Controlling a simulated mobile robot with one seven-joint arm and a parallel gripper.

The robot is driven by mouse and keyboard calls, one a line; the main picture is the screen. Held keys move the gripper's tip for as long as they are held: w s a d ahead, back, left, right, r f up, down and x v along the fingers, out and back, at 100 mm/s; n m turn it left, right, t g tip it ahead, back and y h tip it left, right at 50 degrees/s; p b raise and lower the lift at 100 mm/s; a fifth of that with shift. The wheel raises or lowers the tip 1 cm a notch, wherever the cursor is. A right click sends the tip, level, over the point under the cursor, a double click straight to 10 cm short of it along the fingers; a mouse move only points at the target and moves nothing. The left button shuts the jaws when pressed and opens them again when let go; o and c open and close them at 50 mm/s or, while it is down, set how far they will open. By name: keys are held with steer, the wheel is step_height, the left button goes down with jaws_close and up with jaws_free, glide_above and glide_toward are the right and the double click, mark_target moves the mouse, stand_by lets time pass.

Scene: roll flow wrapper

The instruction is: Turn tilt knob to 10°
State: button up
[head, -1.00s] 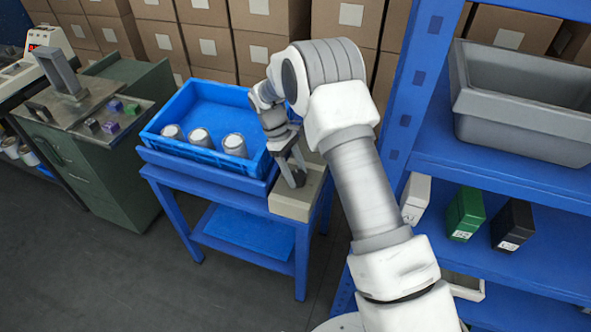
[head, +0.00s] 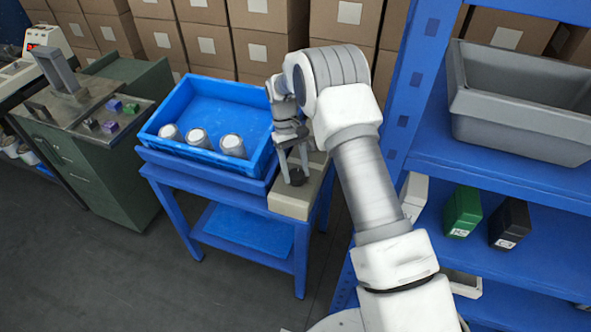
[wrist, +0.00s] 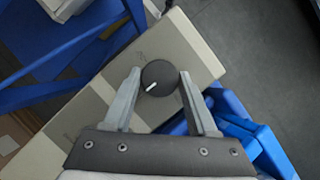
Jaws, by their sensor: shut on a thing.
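The tilt knob (wrist: 159,77) is a round black dial with a white pointer line, on a beige control box (wrist: 198,45). In the wrist view its pointer aims toward the lower left; I cannot read the angle. My gripper (wrist: 158,80) is shut on the knob, one finger at each side. In the head view, my gripper (head: 293,178) reaches down onto the knob (head: 296,177) on top of the box (head: 290,203). The fingers partly hide the knob there, and the markings on the box are too faint to read.
A blue tray (head: 227,86) with several silver-topped cylinders stands left of the box on a blue table (head: 240,246). A blue shelf (head: 455,145) with a grey bin (head: 515,115) and small boxes stands at right. Cardboard boxes line the back.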

stand_by(0.3)
steer(key=o, duration=1.4)
steer(key=shift+c, duration=0.2)
steer(key=p+v, duration=0.2)
steer(key=v, duration=1.5)
steer(key=shift+r, duration=0.2)
steer(key=shift+s, duration=0.1)
